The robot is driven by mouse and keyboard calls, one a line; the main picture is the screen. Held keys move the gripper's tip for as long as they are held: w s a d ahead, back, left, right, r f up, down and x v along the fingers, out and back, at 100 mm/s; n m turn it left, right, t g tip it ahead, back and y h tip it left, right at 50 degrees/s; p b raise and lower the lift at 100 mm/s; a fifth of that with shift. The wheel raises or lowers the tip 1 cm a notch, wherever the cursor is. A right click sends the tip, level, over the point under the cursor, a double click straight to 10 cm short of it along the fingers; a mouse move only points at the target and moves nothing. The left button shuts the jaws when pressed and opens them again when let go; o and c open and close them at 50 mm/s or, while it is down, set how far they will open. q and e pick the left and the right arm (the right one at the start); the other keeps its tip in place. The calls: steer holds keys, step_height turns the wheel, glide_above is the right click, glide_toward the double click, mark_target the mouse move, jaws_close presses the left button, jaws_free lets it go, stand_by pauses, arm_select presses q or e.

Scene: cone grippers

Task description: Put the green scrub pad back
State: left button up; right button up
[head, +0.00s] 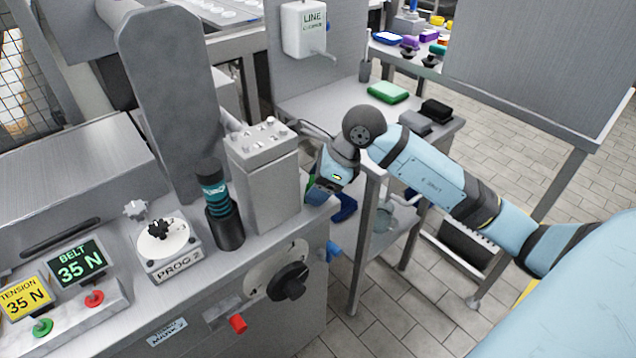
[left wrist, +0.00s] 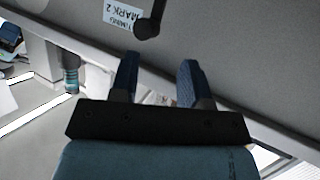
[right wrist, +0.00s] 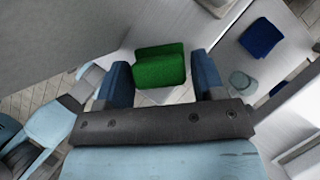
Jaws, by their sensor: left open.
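The green scrub pad (right wrist: 160,68) fills the gap between the fingers of my right gripper (right wrist: 163,75) in the right wrist view; the gripper appears shut on it. In the head view my right gripper (head: 328,190) hangs beside the machine's right end, and only a sliver of dark green shows there. A brighter green block (head: 388,92) lies on the side table (head: 325,103). My left gripper (left wrist: 157,72) is open and empty in the left wrist view, close to the machine front; it is not seen in the head view.
Black and grey blocks (head: 436,110) lie on the side table's right part. A bucket (head: 383,218) and a blue pad (right wrist: 262,37) are lower down. The machine's grey block (head: 265,180) and dark knob (head: 289,281) stand near my right gripper.

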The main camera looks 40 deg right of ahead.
steer(key=shift+s+d+r, duration=0.1)
steer(key=shift+d+r, duration=0.05)
steer(key=shift+r, duration=0.35)
arm_select(q)
steer(key=shift+s+a+f+g+y+p, duration=0.25)
steer(key=shift+s+a+f+g+p, duration=0.2)
steer(key=shift+f, duration=0.2)
steer(key=shift+s+a+f+g+y+p, duration=0.2)
steer(key=shift+a+f+g+y+p, duration=0.1)
steer(key=shift+f+p, duration=0.3)
arm_select(e)
steer(key=v, duration=1.1)
arm_select(q)
steer(key=shift+f, duration=0.1)
